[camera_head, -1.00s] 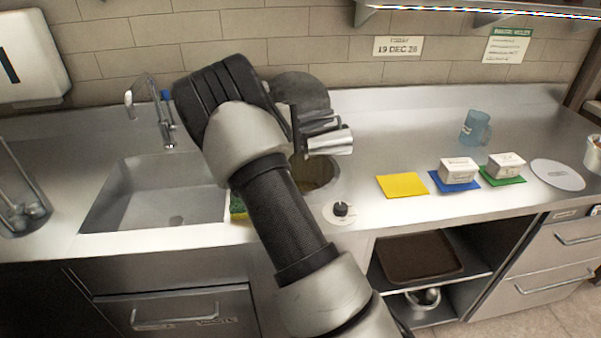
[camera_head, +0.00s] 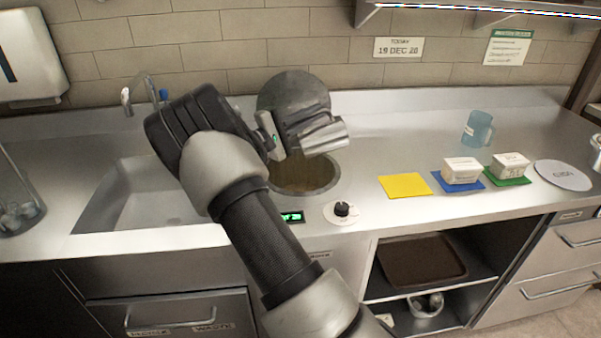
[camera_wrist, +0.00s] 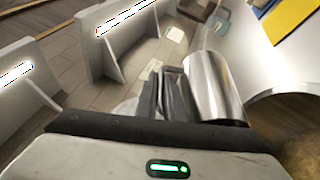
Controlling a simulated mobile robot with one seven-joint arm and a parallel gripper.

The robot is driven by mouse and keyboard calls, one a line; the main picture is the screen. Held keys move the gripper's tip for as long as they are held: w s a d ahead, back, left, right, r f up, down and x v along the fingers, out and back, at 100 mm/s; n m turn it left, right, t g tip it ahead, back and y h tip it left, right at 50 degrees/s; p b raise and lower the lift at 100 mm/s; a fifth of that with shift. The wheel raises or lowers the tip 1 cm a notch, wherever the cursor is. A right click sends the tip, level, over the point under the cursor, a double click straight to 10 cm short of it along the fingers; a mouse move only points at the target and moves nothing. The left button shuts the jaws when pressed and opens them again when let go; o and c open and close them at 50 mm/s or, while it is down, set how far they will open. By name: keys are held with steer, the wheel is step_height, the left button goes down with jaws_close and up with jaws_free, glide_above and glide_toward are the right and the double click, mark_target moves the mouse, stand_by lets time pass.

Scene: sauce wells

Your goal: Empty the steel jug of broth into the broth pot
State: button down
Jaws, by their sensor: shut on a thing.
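My gripper (camera_head: 284,137) is shut on the steel jug (camera_head: 324,135), which lies tipped nearly on its side above the round sunken pot (camera_head: 304,188). Brown broth shows inside this pot below the jug. I see no stream falling from the jug, and its inside is hidden. In the wrist view the dark fingers (camera_wrist: 168,95) are at the left side of the shiny jug (camera_wrist: 213,88). The brown pot opening (camera_wrist: 302,150) shows at the lower right there.
A dark round lid (camera_head: 290,88) stands behind the jug. A knob (camera_head: 342,210) sits in front of the pot. A sink (camera_head: 150,195) is at left. Yellow (camera_head: 405,186), blue and green mats, white tubs and a blue jug (camera_head: 478,130) are at right.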

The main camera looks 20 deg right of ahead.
steer(key=shift+w+a+h+b, duration=0.1)
steer(key=shift+a+h+b, duration=0.3)
steer(key=shift+a+b, duration=0.05)
steer(key=shift+r, duration=0.1)
stand_by(0.6)
